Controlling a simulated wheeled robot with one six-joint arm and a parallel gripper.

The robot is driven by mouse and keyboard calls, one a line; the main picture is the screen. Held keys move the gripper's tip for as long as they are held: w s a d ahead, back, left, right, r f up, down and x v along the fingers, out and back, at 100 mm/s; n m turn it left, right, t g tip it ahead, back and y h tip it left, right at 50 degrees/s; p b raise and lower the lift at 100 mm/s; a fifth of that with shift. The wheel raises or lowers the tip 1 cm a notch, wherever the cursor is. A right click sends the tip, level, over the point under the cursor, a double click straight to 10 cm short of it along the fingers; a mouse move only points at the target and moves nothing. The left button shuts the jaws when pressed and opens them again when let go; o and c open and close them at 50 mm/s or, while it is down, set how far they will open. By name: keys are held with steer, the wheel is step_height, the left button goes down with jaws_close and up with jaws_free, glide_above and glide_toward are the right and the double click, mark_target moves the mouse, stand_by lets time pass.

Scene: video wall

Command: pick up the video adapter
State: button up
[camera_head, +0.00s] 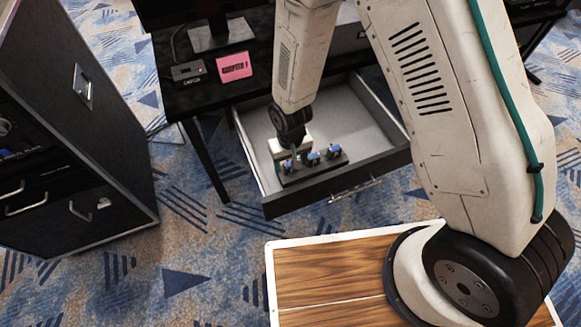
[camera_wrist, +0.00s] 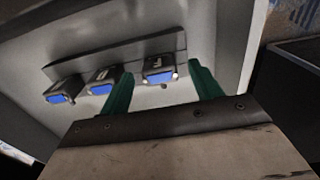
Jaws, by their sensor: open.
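Three small dark video adapters with blue connector ends sit in a row on a black strip (camera_wrist: 120,52) in the open drawer. In the wrist view they are the right adapter (camera_wrist: 158,74), the middle one (camera_wrist: 101,82) and the left one (camera_wrist: 64,91). My gripper (camera_wrist: 161,82) is open, its green fingers on either side of the right adapter, with visible gaps. In the head view my gripper (camera_head: 291,160) is low in the drawer at the left end of the row, partly hiding the adapter there. The other two adapters (camera_head: 313,159) (camera_head: 334,151) show to its right.
The drawer (camera_head: 345,115) has pale walls and a dark front (camera_head: 340,184) with a handle. The black desk (camera_head: 205,92) above carries a monitor stand, a pink note (camera_head: 234,67) and a small dark box (camera_head: 188,71). A black cabinet (camera_head: 90,150) stands at left.

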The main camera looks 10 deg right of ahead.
steer(key=shift+f, duration=0.9)
steer(key=shift+c, duration=0.3)
steer(key=c, duration=1)
steer(key=shift+r, duration=0.1)
